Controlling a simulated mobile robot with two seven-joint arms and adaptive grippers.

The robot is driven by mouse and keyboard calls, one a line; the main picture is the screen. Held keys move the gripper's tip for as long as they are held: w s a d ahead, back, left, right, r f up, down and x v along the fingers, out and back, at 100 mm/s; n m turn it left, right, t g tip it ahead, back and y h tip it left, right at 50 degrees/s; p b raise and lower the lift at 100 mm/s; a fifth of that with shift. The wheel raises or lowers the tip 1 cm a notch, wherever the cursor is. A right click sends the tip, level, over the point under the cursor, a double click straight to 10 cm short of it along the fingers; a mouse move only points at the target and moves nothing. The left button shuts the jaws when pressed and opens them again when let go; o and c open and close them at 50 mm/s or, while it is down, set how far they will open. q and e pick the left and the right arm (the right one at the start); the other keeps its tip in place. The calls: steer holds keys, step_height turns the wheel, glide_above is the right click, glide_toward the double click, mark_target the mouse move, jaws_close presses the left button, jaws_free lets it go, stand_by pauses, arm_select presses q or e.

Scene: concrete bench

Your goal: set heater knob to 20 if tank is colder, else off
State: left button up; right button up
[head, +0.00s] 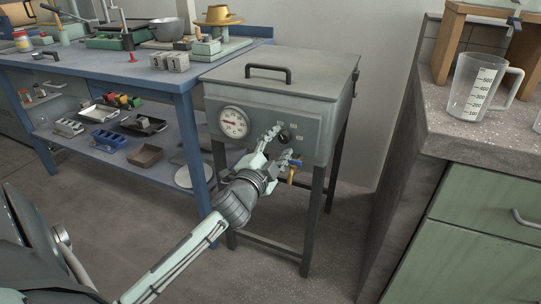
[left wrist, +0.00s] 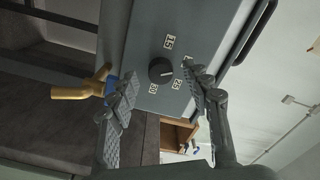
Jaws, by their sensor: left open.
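The tank (head: 275,98) is a grey lidded box on legs. Its front carries a round white gauge (head: 234,122) with a red mark; the reading is too small to tell. Right of it is the dark heater knob (head: 285,136) with small number labels around it. My left gripper (head: 281,146) is open in front of the knob. In the left wrist view the knob (left wrist: 161,70) appears between the spread fingers (left wrist: 157,84), and contact is not evident. A label there looks like 15 (left wrist: 169,42); the others are hard to read. The knob has a pale pointer mark.
A brass tap (head: 292,174) with a blue handle sits below the knob, close to the left gripper; it also shows in the left wrist view (left wrist: 80,93). A blue bench (head: 190,82) with tools stands left. A counter (head: 450,105) with a measuring jug (head: 478,90) stands right.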

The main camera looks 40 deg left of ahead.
arm_select(q)
steer(key=v, duration=1.1)
steer(key=shift+a+f, duration=0.1)
steer(key=shift+f, duration=0.05)
step_height(320, 180, down, 9)
steer(key=s+n+g+p, duration=0.2)
steer(key=n+g+p, duration=0.1)
steer(key=n+g, duration=0.15)
steer(key=s+d+f+n+g+h+p, duration=0.1)
steer(key=s+d+f+g+p, duration=0.1)
steer(key=s+d+f+g, duration=0.2)
steer(key=s+d+f+n+g+h+p, duration=0.2)
steer(key=s+f+g, duration=0.4)
steer(key=s+f, duration=0.4)
step_height(320, 180, down, 3)
steer(key=shift+d+f, duration=0.1)
steer(key=shift+d, duration=0.75)
arm_select(e)
steer(key=s+d+f+g+h, duration=0.1)
steer(key=s+d+f+g, duration=0.2)
steer(key=f, duration=0.4)
steer(key=s+d+f+m+g+h, duration=0.1)
steer(key=s+d+f+g, duration=0.3)
steer(key=f, duration=0.3)
steer(key=shift+s+d+f, duration=0.4)
steer(key=shift+s+d, duration=0.15)
steer(key=shift+d, duration=0.1)
